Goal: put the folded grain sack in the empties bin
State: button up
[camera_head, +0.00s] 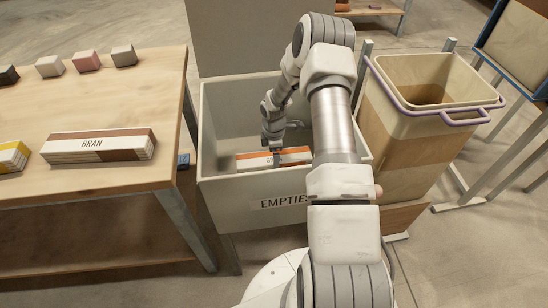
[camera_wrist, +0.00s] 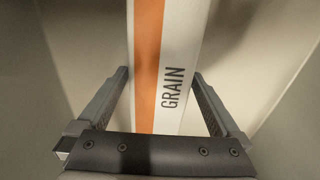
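The folded grain sack (camera_head: 295,156), white with an orange stripe, is inside the empties bin (camera_head: 235,196), a pale grey box labelled EMPTIES. My gripper (camera_head: 274,150) reaches down into the bin with its fingers at the sack. In the wrist view the sack (camera_wrist: 150,60), marked GRAIN, runs between the fingers of my gripper (camera_wrist: 161,74). Both fingertips meet its long sides, so the gripper appears shut on it. Whether the sack touches the bin floor cannot be told. My arm hides the bin's right part and part of its label.
A wooden table (camera_head: 100,185) at left holds a folded BRAN sack (camera_head: 98,146), a yellow-marked sack (camera_head: 12,157) and several small blocks. A tall tan container (camera_head: 425,135) with a purple rim stands right of the bin. The bin's walls surround my gripper.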

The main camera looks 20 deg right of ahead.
notch_tip(320, 180, up, 27)
jog(key=s+a+m+t+h+p, duration=0.1)
jog(key=s+a+m+p, duration=0.1)
jog(key=a+m+p, duration=0.15)
jog(key=s+a+r+m+t, duration=0.1)
jog(key=s+a+r+m, duration=0.15)
jog(key=r, duration=0.35)
jog(key=s+a+r+m, duration=0.1)
jog(key=s+r, duration=0.3)
jog(key=r, duration=0.1)
jog(key=s+a+r+m+t, duration=0.1)
jog(key=s+a+r+m, duration=0.2)
jog(key=s, duration=0.6)
jog(key=s+a+r+m+t+y, duration=0.1)
jog(key=s+a+r+m+t, duration=0.1)
jog(key=s+r, duration=0.4)
jog(key=s+a+m, duration=0.1)
jog(key=s+m, duration=0.1)
jog(key=s, duration=0.1)
jog(key=shift+s+a+m+t, duration=0.15)
jog(key=shift+a+m+t, duration=0.15)
jog(key=shift+a+m, duration=0.1)
